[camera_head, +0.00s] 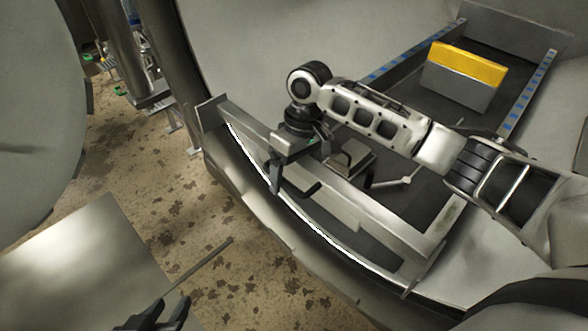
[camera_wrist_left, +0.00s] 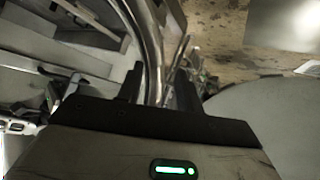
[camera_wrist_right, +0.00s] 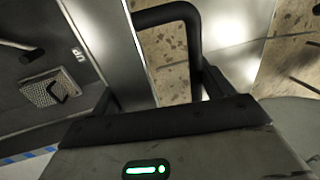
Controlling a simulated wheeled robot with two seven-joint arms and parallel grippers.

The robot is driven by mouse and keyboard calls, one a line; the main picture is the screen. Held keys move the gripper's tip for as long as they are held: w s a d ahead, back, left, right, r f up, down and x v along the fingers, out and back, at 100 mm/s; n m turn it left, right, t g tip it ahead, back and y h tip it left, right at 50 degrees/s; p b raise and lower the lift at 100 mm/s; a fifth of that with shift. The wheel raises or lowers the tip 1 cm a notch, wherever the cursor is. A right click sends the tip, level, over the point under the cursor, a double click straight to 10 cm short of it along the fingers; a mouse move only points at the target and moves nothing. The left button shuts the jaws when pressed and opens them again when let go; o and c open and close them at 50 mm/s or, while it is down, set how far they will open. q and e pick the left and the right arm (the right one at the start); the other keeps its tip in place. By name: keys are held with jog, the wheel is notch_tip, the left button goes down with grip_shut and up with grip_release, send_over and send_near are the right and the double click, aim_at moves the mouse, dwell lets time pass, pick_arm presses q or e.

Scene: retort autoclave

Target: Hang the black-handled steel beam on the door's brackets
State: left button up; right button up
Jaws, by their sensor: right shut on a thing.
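The steel beam (camera_head: 365,208) lies slantwise across the mouth of the chamber, from upper left to lower right. My right gripper (camera_head: 287,172) is shut on its black handle (camera_head: 308,190), near the beam's left half. In the right wrist view the black handle (camera_wrist_right: 196,45) rises between the fingers, with the beam (camera_wrist_right: 112,45) beside it. An upright plate (camera_head: 211,112) shows at the beam's left end; I cannot tell whether it is a bracket or whether the beam rests on it. My left gripper (camera_head: 166,313) is open and empty, low over the floor, away from the beam.
Inside the chamber, a grey block with a yellow top (camera_head: 468,62) stands between two blue-marked rails (camera_head: 528,95). A large round grey surface (camera_head: 38,110) fills the left edge. A flat grey panel (camera_head: 80,265) lies lower left. Stained floor (camera_head: 215,225) is open between.

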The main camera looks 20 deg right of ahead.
pick_arm(q)
notch_tip(320, 180, up, 11)
jog(key=a+t+p, duration=0.1)
jog(key=a+p, duration=0.1)
jog(key=p, duration=0.8)
jog(key=shift+s+n+y+p, duration=0.3)
jog(key=shift+s+y+p, duration=0.05)
jog(key=shift+s+y, duration=0.1)
jog(key=shift+f, duration=0.1)
